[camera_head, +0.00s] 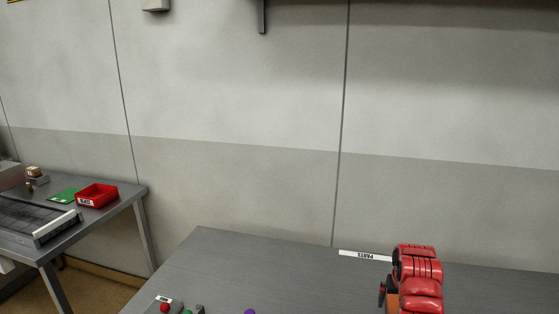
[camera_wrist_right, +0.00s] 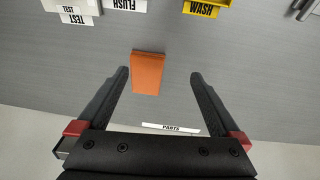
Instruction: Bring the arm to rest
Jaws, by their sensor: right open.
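My right gripper (camera_wrist_right: 160,84) is open in the right wrist view, its two black fingers spread wide apart. An orange block (camera_wrist_right: 148,74) shows beyond and between the fingertips, with neither finger touching it; I cannot tell how far below them it is. In the head view my red right arm (camera_head: 418,276) is over the right part of the grey table (camera_head: 270,270), and its fingers are mostly hidden. A bit of orange (camera_head: 392,301) shows beside it. My left gripper is in neither view.
A white PARTS label (camera_head: 364,256) lies by the table's back edge. A red bin (camera_head: 97,195) stands on the side table at left. The table's back left is clear.

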